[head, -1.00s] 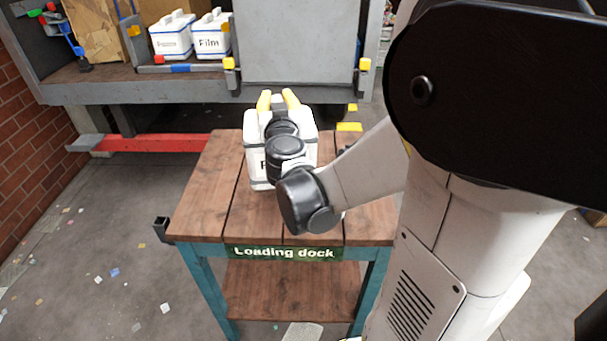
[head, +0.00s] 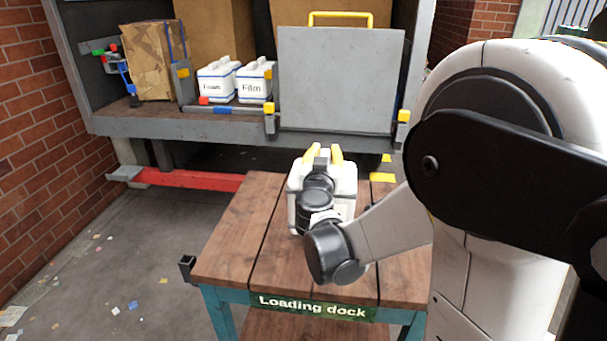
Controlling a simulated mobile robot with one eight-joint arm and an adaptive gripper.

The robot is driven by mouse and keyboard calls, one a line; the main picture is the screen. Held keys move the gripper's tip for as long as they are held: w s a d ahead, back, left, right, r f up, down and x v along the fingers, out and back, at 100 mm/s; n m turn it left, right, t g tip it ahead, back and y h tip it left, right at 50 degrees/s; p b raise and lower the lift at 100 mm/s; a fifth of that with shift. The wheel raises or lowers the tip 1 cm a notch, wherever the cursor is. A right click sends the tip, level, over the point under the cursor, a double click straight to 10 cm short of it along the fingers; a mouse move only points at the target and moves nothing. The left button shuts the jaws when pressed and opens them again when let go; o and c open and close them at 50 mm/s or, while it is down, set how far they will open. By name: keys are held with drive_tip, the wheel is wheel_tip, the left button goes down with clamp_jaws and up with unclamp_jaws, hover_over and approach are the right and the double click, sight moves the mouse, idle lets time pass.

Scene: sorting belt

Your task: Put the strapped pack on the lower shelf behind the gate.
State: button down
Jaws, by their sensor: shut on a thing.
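A white pack (head: 347,190) with a dark strap is at the far end of the wooden table (head: 238,247). My gripper (head: 324,154), with yellow fingertips, is shut on it at the top. My wrist hides much of the pack's near face, and I cannot tell whether its bottom touches the table. Beyond stands an upright grey gate (head: 340,88) with a yellow handle along its top. It hides the shelf behind it; the open part of the grey bed (head: 170,117) shows to its left.
Two white packs with blue straps, marked Foam (head: 216,82) and Film (head: 254,83), stand left of the gate near a cardboard box (head: 150,62). A red bar (head: 190,180) runs low under the bed. Floor at left is open, with scraps.

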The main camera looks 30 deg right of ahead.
drive_tip(key=w+a+f, duration=0.1)
drive_tip(key=w+a+f+b, duration=0.1)
drive_tip(key=w, duration=0.1)
drive_tip(key=shift+a+f, duration=0.1)
drive_tip(key=shift+f, duration=0.05)
wheel_tip(320, 180, down, 4)
drive_tip(key=shift+s+r+b, duration=0.1)
drive_tip(key=shift+b, duration=0.75)
drive_tip(key=c, duration=1.3)
unclamp_jaws()
drive_tip(key=shift+o, duration=0.2)
